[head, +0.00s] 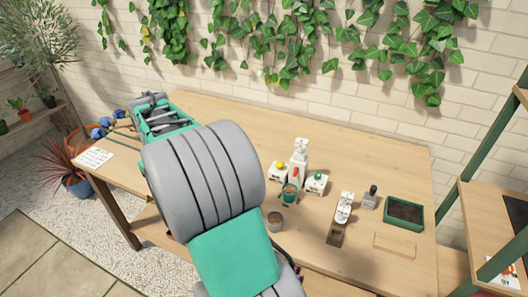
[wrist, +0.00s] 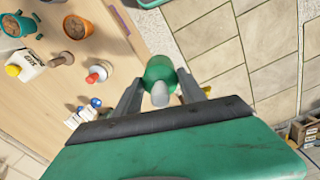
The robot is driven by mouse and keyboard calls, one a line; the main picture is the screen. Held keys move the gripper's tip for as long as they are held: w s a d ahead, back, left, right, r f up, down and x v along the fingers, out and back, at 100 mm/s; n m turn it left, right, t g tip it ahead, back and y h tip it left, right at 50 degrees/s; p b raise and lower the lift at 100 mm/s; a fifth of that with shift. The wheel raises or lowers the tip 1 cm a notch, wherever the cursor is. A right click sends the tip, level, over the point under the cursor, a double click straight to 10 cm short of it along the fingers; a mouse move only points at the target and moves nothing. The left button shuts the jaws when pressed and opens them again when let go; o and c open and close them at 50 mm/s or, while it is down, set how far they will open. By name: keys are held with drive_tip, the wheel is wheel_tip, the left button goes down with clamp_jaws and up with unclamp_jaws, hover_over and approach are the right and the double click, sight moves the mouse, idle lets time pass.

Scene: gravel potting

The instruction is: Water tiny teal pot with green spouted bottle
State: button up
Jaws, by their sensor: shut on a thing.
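In the wrist view my gripper (wrist: 160,84) is shut on the green spouted bottle (wrist: 158,66), with a dark finger on each side and a pale grey spout facing the camera. The bottle appears out past the table edge, over the paving. The tiny teal pot (head: 290,193) stands on the table in the head view, in front of a white bottle. A teal pot with brown soil also shows at the top left of the wrist view (wrist: 14,28), well apart from the bottle. In the head view my arm hides the bottle and the fingertips.
A yellow-capped container (head: 278,172), white bottle (head: 298,168) and green-capped container (head: 316,183) stand around the teal pot. A small brown pot (head: 275,221) is nearer. A dark green tray (head: 403,213) lies right. Blue-ended items (head: 98,133) are at left. The table's back is clear.

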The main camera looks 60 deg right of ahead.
drive_tip(key=s+d+m+p, duration=0.1)
drive_tip(key=s+d, duration=0.4)
drive_tip(key=d, duration=0.6)
drive_tip(key=s+d+m+p, duration=0.1)
drive_tip(key=s+d, duration=0.3)
drive_tip(key=d, duration=0.7)
drive_tip(key=s+d+f+g+h+p, duration=0.1)
drive_tip(key=s+d+f+g, duration=0.1)
drive_tip(key=s+d, duration=0.4)
drive_tip(key=s+d+f+m+g+h+p, duration=0.1)
drive_tip(key=s+d+g+h, duration=0.1)
drive_tip(key=s+d, duration=0.5)
drive_tip(key=s, duration=0.3)
drive_tip(key=shift+s+f+g+h, duration=0.3)
drive_tip(key=shift+s+f, duration=0.05)
